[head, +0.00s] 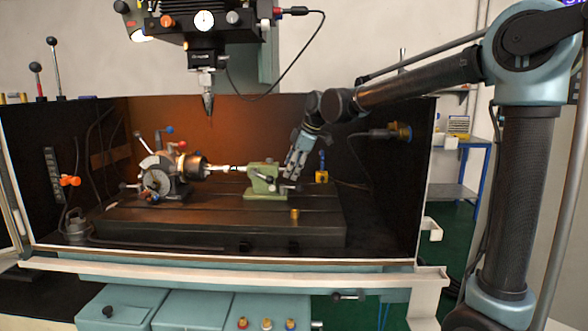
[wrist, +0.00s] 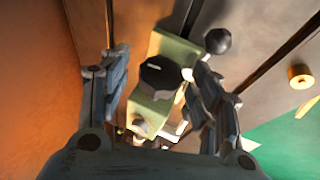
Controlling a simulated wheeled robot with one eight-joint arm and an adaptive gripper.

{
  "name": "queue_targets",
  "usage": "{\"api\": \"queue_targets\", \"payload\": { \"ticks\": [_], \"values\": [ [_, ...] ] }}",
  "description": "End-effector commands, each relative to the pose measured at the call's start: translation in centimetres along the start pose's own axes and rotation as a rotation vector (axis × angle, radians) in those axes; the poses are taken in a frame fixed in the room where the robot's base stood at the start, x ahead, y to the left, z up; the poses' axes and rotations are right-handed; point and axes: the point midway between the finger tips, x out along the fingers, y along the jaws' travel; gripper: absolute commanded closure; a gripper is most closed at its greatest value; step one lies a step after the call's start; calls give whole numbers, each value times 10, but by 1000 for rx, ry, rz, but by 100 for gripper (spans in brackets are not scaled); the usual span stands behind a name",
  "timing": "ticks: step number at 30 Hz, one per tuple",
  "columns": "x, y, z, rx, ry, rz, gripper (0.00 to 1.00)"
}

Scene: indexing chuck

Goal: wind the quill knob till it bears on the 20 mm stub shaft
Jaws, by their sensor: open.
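The green tailstock (head: 262,181) stands on the dark slotted table. The pale stub shaft (head: 226,168) runs from the chuck (head: 192,167) at the left toward the tailstock; whether the quill touches it is too small to tell. In the wrist view the black quill knob (wrist: 161,73) sits on the end of the green tailstock body (wrist: 178,47). My gripper (head: 296,158) is at the right of the tailstock in the head view. In the wrist view my gripper (wrist: 157,66) is open, its fingers on either side of the knob with visible gaps.
A black ball-ended lever (wrist: 217,41) rises beside the knob, close to the right finger. A brass cylinder (head: 295,214) stands on the table's front right. A spindle head (head: 207,62) hangs above. Brown enclosure walls surround the table.

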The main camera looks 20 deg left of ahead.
Motion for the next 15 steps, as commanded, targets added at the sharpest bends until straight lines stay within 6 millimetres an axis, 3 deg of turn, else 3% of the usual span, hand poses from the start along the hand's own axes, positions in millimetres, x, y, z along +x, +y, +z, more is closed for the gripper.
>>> {"api": "queue_targets", "payload": {
  "ticks": [8,13,15],
  "values": [
    [1,0,0,0,0,0,44],
    [1,0,0,0,0,0,83],
    [1,0,0,0,0,0,87]
  ]
}}
